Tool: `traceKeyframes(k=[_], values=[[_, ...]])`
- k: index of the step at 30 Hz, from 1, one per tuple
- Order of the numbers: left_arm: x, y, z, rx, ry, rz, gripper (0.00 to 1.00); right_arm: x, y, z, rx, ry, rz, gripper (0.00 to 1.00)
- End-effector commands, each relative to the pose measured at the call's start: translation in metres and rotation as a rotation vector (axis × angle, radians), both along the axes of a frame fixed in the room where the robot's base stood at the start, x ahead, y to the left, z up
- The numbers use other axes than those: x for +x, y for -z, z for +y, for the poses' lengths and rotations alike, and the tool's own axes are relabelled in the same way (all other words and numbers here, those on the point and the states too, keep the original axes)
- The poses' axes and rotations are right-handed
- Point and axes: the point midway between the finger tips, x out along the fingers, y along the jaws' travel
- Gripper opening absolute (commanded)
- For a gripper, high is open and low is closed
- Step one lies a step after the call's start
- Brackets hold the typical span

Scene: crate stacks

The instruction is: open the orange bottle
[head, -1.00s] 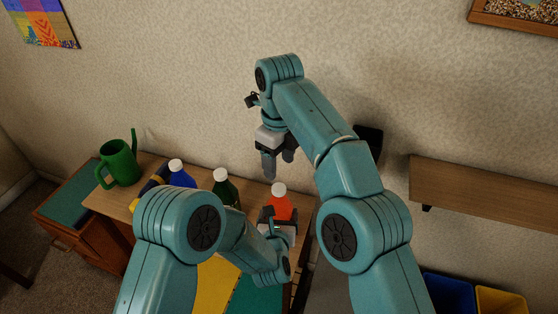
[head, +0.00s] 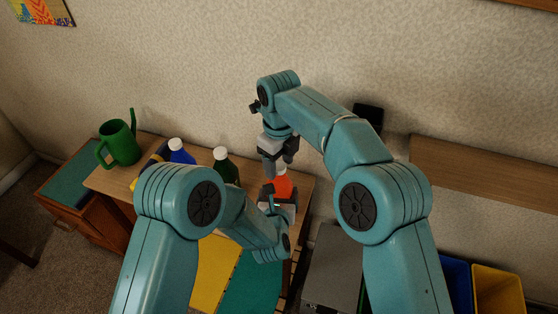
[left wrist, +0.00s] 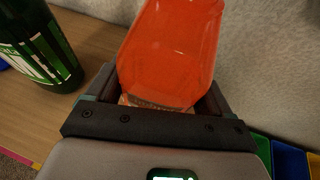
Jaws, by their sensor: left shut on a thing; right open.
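The orange bottle (head: 285,187) stands upright at the right end of the wooden table, with a white cap (head: 282,171). My left gripper (head: 279,194) is shut around its body. In the left wrist view the orange bottle (left wrist: 172,50) fills the space between the fingers of my left gripper (left wrist: 158,95); its cap is out of that view. My right gripper (head: 278,163) is open and points down just above the bottle. Its fingers partly hide the cap, and I cannot tell whether they touch it.
A dark green bottle (head: 226,168) and a blue bottle (head: 180,153), both white-capped, stand left of the orange one. A green watering can (head: 121,146) is at the table's far left. A wooden shelf (head: 480,172) is on the wall at right. Blue (head: 457,280) and yellow (head: 497,288) bins are lower right.

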Motion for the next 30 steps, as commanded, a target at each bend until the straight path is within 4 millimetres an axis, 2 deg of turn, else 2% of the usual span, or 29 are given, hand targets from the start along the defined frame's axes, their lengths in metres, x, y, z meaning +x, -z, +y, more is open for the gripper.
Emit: traceKeyframes(k=[1,6,13,17,30], values=[[0.0001,-0.0002,0.0,0.0,0.0,0.0,0.27,0.0,0.0,0.0,0.0,0.0,0.0,0.55],[0.0001,-0.0002,0.0,0.0,0.0,-0.001,0.27,0.0001,-0.0002,0.0001,0.0,0.0,0.0,0.0],[0.0001,-0.0002,0.0,0.0,0.0,-0.001,0.27,0.0001,-0.0003,0.0,0.0,-0.012,0.0,0.0],[0.0001,-0.0002,0.0,0.0,0.0,0.0,0.27,0.0002,-0.0005,0.0001,0.0,-0.169,0.0,0.0],[-0.0001,-0.0001,0.0,0.0,0.0,0.0,0.27,0.0004,-0.0013,0.0003,0.0,-1.357,-0.001,0.0]])
